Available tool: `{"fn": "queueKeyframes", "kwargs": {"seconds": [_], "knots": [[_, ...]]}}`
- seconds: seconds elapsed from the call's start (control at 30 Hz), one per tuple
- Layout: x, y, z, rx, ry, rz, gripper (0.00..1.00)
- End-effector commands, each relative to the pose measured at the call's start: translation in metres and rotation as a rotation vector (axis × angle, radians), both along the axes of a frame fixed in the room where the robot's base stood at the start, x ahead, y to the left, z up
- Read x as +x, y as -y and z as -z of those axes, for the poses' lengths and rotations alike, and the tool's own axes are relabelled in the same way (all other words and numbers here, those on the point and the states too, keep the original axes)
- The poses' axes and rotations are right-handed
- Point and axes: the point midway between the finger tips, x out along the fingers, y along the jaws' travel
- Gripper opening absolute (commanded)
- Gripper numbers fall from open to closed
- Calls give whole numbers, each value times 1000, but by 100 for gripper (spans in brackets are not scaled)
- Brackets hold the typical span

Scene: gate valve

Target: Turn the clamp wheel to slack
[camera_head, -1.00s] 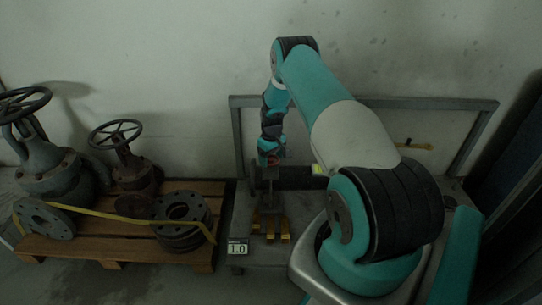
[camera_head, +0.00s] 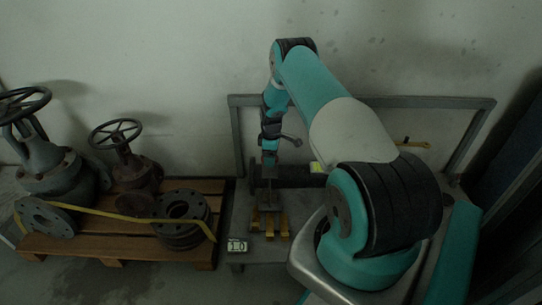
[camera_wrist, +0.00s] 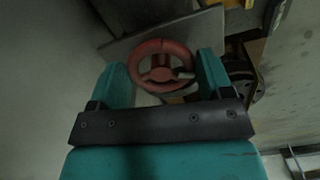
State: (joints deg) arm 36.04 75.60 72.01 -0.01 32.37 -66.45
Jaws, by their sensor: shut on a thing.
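The clamp wheel (camera_wrist: 160,74) is a small red spoked handwheel in the wrist view. It sits between the two teal fingers of my gripper (camera_wrist: 164,76), one on each side, and the gripper is shut on it. A small pale handle or knob (camera_wrist: 184,72) shows on its right side. In the head view my gripper (camera_head: 270,152) points down over a dark horizontal pipe (camera_head: 300,177) on the grey bench. The wheel is hidden there behind my wrist and gripper.
A yellow footed stand (camera_head: 270,222) and a small display plate (camera_head: 237,246) are below the pipe. A wooden pallet (camera_head: 115,243) with rusty valves and flanges (camera_head: 182,218) stands at the left. A grey rail frame (camera_head: 365,101) runs behind, near the wall.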

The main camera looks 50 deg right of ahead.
Motion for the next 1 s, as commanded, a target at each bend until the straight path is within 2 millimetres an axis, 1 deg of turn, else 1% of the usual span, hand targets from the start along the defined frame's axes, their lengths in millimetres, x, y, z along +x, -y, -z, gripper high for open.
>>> {"fn": "queueKeyframes", "kwargs": {"seconds": [0.5,0.53,0.63,0.87,1.0], "knots": [[-1,0,1,0,-4,-20,49],[-1,0,1,0,-4,-20,75],[-1,0,0,1,-3,-20,98],[0,0,0,0,-1,-21,98],[0,0,-7,0,0,-21,98]]}}
